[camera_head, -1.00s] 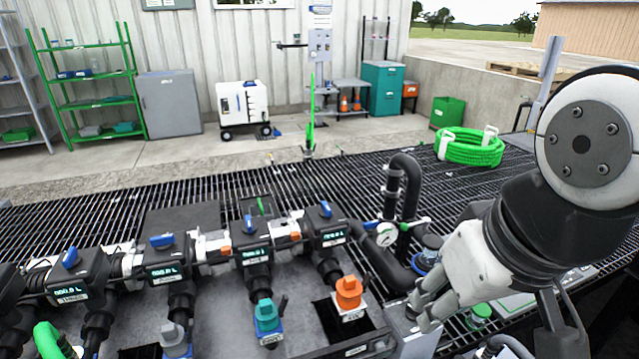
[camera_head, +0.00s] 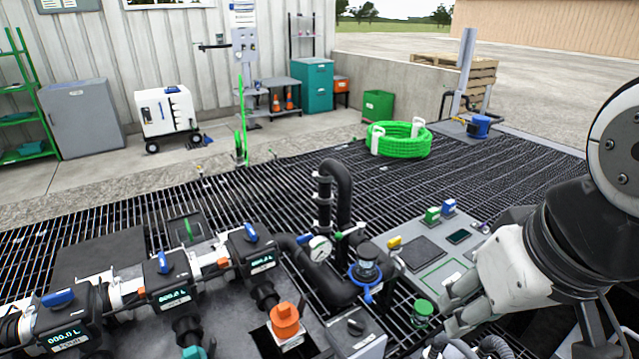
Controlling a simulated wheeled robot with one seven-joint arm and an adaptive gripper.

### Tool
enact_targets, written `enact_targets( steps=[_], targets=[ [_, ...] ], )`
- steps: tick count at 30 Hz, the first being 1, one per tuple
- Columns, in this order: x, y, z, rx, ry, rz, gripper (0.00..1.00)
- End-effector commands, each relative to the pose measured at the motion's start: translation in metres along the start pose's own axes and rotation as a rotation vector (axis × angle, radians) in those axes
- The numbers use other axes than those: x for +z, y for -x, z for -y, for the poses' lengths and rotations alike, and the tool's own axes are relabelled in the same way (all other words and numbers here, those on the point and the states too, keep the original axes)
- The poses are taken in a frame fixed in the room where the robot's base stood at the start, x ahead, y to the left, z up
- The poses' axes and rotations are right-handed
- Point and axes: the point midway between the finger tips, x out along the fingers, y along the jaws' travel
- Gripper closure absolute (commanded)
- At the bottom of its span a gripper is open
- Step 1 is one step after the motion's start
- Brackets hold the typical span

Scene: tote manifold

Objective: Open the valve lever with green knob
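A small lever with a green hub (camera_head: 338,235) and a pale arm sits beside the white round gauge (camera_head: 320,248) on the black piping; it is small, and I cannot be sure it is the task's lever. A green round cap (camera_head: 422,312) stands low, just left of my gripper. My gripper (camera_head: 449,308) is at the lower right, its pale fingers spread apart with nothing seen between them. It is right of the gauge and apart from the lever.
A black bent pipe (camera_head: 340,190) rises behind the gauge. A grey panel (camera_head: 425,250) with green, blue and yellow blocks lies behind my gripper. An orange-capped valve (camera_head: 285,320) and several blue-handled meters stand left. A green hose coil (camera_head: 400,140) lies on the open grating beyond.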

Motion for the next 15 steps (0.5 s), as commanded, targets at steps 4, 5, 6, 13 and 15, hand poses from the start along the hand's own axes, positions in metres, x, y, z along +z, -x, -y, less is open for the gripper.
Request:
enact_targets(
  steps=[4,5,6,13,15],
  targets=[
    [0.0,0.0,0.0,0.0,0.0,0.0,0.68],
    [0.0,0.0,0.0,0.0,0.0,0.0,0.68],
    [0.0,0.0,0.0,0.0,0.0,0.0,0.68],
    [-0.013,-0.002,0.001,-0.003,0.008,0.002,1.0],
    [-0.031,-0.005,0.002,-0.008,0.019,0.005,1.0]
  ],
)
